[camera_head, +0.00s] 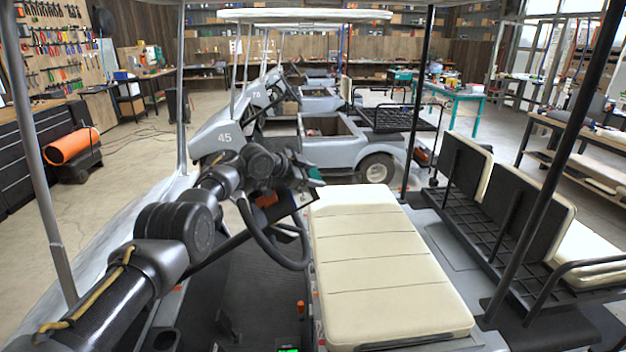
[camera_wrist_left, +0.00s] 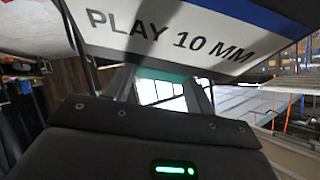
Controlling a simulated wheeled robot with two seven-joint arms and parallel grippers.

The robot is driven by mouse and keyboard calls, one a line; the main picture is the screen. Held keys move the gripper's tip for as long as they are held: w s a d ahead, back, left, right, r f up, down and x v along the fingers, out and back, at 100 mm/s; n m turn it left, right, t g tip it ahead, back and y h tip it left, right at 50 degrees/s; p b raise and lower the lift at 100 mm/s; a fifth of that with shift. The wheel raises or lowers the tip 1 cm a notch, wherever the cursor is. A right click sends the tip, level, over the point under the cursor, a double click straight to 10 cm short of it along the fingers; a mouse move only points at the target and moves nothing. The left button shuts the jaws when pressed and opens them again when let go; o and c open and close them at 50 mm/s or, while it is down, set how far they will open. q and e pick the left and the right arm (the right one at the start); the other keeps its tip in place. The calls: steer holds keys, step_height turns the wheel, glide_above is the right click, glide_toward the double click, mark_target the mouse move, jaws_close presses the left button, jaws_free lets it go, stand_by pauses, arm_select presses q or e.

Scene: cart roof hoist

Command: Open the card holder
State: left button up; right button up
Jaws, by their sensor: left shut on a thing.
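My left gripper (camera_head: 314,176) is at the far side of the cart's steering wheel (camera_head: 272,252), with teal at its tips. In the left wrist view, my left gripper (camera_wrist_left: 160,78) shows close below a white panel (camera_wrist_left: 170,32) with a blue band and the words "PLAY 10 MM". The exact contact is hidden. My right gripper does not show.
The cream bench seat (camera_head: 385,262) lies right of the wheel. A roof post (camera_head: 417,100) stands beyond it, and another post (camera_head: 38,170) at left. More seats (camera_head: 500,185) are at right. The dark cart floor is clear.

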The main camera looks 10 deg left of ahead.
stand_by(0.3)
arm_select(q)
steer(key=o, duration=1.4)
steer(key=shift+a, duration=0.1)
steer(key=shift+s+a+r+b, duration=0.3)
steer(key=shift+a, duration=0.1)
steer(key=b+v, duration=0.3)
steer(key=v, duration=0.6)
steer(key=shift+s+r, duration=0.2)
steer(key=shift+s, duration=0.1)
